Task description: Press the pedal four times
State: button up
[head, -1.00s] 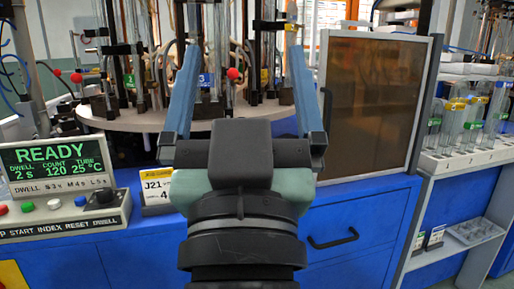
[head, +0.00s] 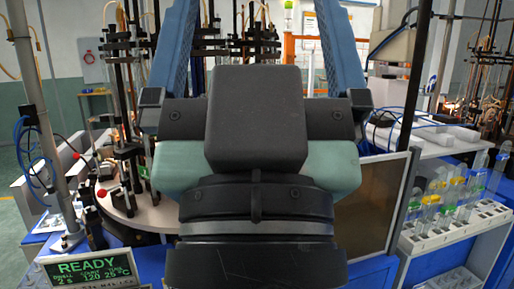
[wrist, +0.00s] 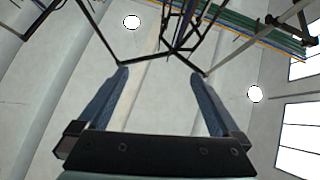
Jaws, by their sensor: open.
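No pedal shows in either view. My gripper (wrist: 165,75) is open and empty, with its two blue fingers spread apart. In the wrist view it points up toward the ceiling, with dark frame bars beyond the fingertips. In the head view my gripper's body fills the middle and its fingers run up out of the top edge. It hides the centre of the machine. The control display (head: 90,268) at the lower left reads READY, with a count of 120 and 25 °C. The buttons below it are cut off by the bottom edge.
A round machine table (head: 140,212) with rods, clamps and hoses stands at the left, behind my gripper. A brown-windowed panel (head: 385,195) stands at the right. A rack of glass tubes (head: 445,222) is at the far right. The floor near the machine is out of view.

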notch_tip(320, 180, up, 10)
jog(key=p, duration=0.8)
jog(key=shift+r, duration=0.2)
grip_shut()
dwell(0.8)
